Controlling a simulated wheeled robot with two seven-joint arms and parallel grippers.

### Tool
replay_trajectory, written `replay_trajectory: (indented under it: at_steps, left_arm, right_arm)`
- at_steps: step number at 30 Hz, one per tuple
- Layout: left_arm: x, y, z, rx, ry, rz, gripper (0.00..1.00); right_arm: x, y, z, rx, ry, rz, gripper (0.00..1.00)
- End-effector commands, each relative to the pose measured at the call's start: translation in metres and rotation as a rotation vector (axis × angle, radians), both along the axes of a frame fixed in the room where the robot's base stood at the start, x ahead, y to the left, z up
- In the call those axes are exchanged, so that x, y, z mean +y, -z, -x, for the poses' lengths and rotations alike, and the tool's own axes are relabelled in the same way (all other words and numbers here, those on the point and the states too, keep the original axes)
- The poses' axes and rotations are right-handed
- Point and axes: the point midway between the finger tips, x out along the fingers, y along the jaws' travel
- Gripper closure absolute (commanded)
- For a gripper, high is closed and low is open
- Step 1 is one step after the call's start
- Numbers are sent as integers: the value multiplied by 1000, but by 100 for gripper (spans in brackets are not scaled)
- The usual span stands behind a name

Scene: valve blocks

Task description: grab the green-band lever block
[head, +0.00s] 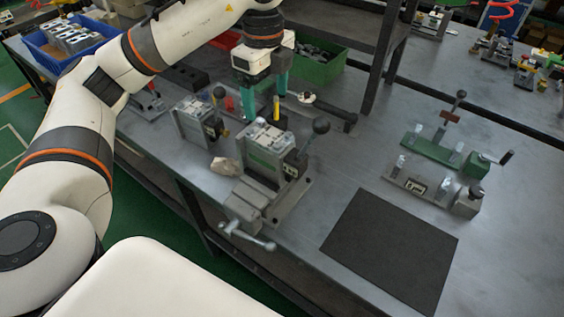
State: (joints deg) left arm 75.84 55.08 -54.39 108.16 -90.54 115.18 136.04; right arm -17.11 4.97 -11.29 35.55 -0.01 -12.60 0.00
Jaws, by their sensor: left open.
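My left gripper (265,103) comes from above with two teal fingers pointing down. It is open, behind the green-band block in the picture, with a thin yellow upright piece (276,106) showing between the fingers. My right gripper is out of view.
A dark mat (392,250) lies at the front right of the bench. Fixtures with clamps, one green (432,150) and one grey (418,188), stand beyond it. A green bin (318,68) and a shelf post (385,60) are behind. A beige lump (226,166) lies between the blocks.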

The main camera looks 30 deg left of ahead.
Motion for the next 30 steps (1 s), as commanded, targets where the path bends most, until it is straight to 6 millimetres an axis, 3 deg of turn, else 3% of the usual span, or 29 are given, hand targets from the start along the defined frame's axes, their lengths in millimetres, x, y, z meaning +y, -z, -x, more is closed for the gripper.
replay_trajectory:
  at_steps: [6,12,19,27,30]
  left_arm:
    - [0,30,1,6,1,0,20]
    - [0,59,1,4,0,-1,20]
    - [-1,76,2,3,1,-1,20]
    - [-3,115,4,4,2,0,20]
    - [-3,120,3,0,2,1,20]
  right_arm:
    - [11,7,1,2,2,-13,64]
    - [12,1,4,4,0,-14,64]
    - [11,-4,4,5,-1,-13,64]
    - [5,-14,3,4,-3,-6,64]
    - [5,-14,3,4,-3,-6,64]
